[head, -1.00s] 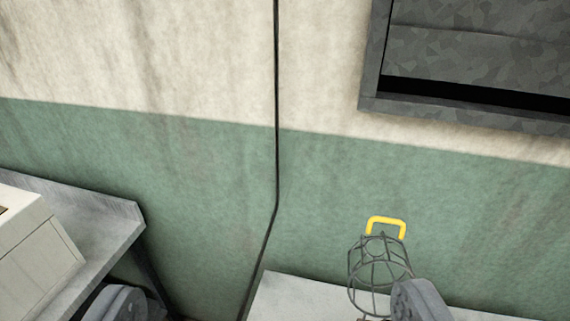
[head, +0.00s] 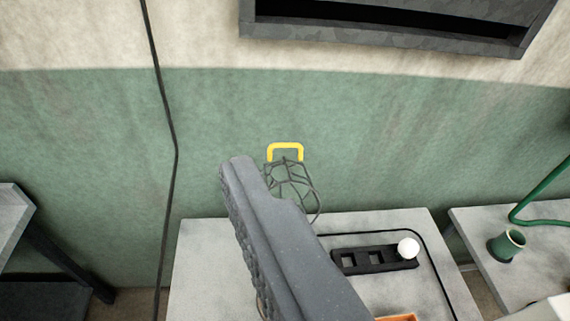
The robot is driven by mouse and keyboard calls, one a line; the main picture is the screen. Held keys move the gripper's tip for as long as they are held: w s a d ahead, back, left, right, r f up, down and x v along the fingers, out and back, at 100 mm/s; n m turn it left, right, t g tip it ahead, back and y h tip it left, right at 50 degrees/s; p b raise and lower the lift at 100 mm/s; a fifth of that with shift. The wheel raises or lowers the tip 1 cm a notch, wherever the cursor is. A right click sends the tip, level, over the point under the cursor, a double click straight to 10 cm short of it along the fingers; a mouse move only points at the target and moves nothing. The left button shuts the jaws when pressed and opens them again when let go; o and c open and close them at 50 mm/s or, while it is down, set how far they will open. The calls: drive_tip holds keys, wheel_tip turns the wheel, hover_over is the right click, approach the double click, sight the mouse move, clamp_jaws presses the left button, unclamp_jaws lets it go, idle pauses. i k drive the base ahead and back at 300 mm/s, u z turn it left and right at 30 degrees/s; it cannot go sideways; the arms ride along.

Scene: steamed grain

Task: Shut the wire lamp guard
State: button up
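The wire lamp guard (head: 293,182) is a dark wire cage near the middle of the head view, over the back edge of a pale table. A yellow loop handle (head: 286,146) stands at its top, against the green wall. My gripper (head: 243,168) reaches up from the bottom as a large grey shape with a ridged pad along its left side. It covers the guard's lower left part. Its tip shows just left of the guard and below the handle; I cannot tell whether they touch. The finger gap, the guard's hinge and any lamp are hidden.
The pale table (head: 200,265) carries a black holder (head: 372,260) with square openings and a white ball (head: 408,248) at its right end. A dark cable runs along the table's right side. A green cup (head: 507,244) and green hose (head: 541,222) are at the right. A grey wall recess (head: 390,38) is above.

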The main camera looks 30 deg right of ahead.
sight(298, 146)
drive_tip(key=u, duration=1.3)
drive_tip(key=k, duration=1.45)
drive_tip(key=z, duration=1.25)
drive_tip(key=i, duration=1.3)
drive_tip(key=u, duration=0.05)
